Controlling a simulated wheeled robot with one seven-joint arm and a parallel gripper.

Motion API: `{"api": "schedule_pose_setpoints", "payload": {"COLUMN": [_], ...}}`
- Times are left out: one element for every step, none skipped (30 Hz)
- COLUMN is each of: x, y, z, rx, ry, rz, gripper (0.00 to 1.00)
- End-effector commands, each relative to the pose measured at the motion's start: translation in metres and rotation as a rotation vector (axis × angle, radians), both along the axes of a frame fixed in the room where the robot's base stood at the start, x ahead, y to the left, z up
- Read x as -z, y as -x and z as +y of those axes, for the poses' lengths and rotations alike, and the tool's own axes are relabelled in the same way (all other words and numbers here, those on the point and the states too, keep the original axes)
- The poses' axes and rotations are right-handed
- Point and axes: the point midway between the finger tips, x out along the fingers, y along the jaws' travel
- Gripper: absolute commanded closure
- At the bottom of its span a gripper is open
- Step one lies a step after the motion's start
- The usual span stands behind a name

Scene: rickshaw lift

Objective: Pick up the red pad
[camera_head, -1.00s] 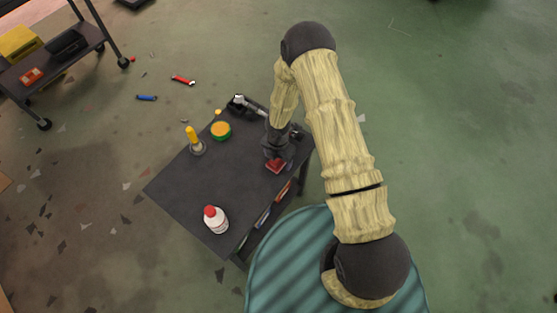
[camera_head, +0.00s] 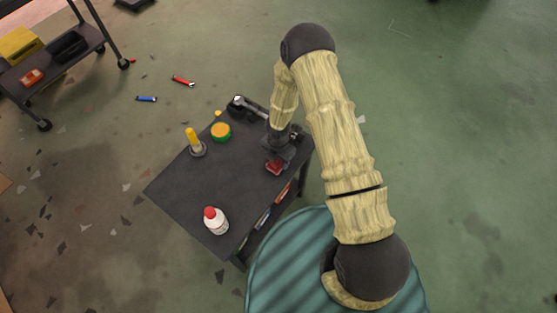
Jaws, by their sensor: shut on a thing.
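The red pad (camera_head: 273,168) is a small dark red block near the right edge of the dark table (camera_head: 185,190). My gripper (camera_head: 274,160) points down at it from above and is shut on it. The fingertips are small and partly hidden by the gripper body. I cannot tell whether the pad touches the tabletop or is slightly above it.
A white bottle with a red cap (camera_head: 215,221), a yellow-handled tool (camera_head: 194,141), a green and orange round tin (camera_head: 220,131) and a dark tool (camera_head: 246,106) stand on the table. A cart (camera_head: 55,65) is at upper left.

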Motion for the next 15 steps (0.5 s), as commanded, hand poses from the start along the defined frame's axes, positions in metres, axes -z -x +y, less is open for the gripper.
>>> {"api": "schedule_pose_setpoints", "payload": {"x": [-0.001, -0.002, -0.004, -0.007, -0.01, -0.015, -0.019, -0.023, -0.031, -0.037, -0.043, -0.051, -0.057, -0.064, -0.071], "y": [0.0, 0.0, 0.0, -0.001, -0.001, -0.001, -0.001, -0.001, -0.001, -0.001, -0.001, -0.001, -0.001, -0.001, -0.001], "z": [0.0, 0.0, 0.0, 0.0, 0.0, 0.0, -0.001, -0.001, 0.0, 0.0, 0.0, 0.0, -0.001, 0.0, 0.0], "rx": [0.0, 0.001, 0.001, 0.001, 0.001, 0.002, 0.003, 0.003, 0.001, 0.002, 0.004, 0.004, 0.002, 0.002, 0.004], "ry": [0.0, -0.001, -0.001, -0.002, -0.001, -0.001, -0.001, -0.001, -0.002, -0.002, -0.002, -0.002, -0.001, -0.003, -0.002], "rz": [0.0, -0.001, -0.001, -0.001, -0.002, -0.002, -0.002, -0.002, -0.003, -0.003, -0.003, -0.002, -0.002, -0.003, -0.002], "gripper": [0.74, 0.74, 0.74, 0.74, 0.74, 0.74, 0.74, 0.74, 0.74, 0.74, 0.74, 0.74, 0.74, 0.74, 0.74]}}
